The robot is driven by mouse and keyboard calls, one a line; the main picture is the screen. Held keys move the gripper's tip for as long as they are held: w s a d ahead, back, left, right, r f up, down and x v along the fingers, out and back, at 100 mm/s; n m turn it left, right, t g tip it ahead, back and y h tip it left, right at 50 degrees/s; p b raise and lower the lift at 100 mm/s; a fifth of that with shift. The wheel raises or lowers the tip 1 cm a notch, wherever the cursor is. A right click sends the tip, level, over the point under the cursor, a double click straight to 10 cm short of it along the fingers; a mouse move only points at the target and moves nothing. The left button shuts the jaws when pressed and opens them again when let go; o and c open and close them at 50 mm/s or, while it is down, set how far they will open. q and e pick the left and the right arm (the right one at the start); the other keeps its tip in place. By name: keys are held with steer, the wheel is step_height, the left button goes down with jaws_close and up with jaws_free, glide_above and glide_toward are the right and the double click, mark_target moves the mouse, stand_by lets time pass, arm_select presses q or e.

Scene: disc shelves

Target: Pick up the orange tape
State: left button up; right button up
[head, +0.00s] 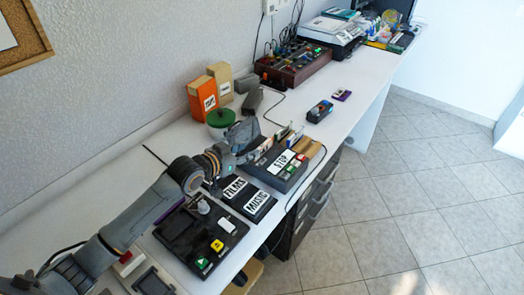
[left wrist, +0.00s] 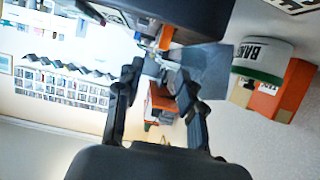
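My left gripper (head: 243,135) is in the middle of the head view, beside the left end of the black box labelled STOP (head: 282,163). In the left wrist view its two fingers (left wrist: 172,70) stand apart, with nothing clearly held between them. Several thin upright pieces stand at the back of the STOP box; they are too small to tell apart. A small orange piece (left wrist: 166,38) shows beyond the fingertips in the left wrist view, at the edge of a dark box. I cannot tell whether it is the orange tape. My right gripper is not in view.
An orange box (head: 203,98) and a beige box (head: 221,80) stand by the wall, behind a green-lidded container (head: 220,118). Black panels labelled FILMS and MUSIC (head: 247,197) lie in front of the gripper. The white counter (head: 345,82) has free room farther right.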

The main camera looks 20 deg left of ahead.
mark_target(261, 146)
arm_select(q)
steer(key=x, duration=0.3)
steer(key=shift+f, duration=0.1)
steer(key=shift+w+f, duration=0.15)
steer(key=shift+w, duration=0.15)
steer(key=shift+w+d+f, duration=0.2)
steer(key=shift+w+d, duration=0.1)
steer(key=shift+w, duration=0.15)
steer(key=x, duration=0.3)
steer(key=shift+w+d+f, duration=0.15)
steer(key=shift+w+f, duration=0.05)
steer(key=shift+f, duration=0.05)
steer(key=shift+w+d+f, duration=0.1)
steer(key=shift+w, duration=0.15)
steer(key=shift+c, duration=0.2)
steer(key=c, duration=0.7)
jaws_close()
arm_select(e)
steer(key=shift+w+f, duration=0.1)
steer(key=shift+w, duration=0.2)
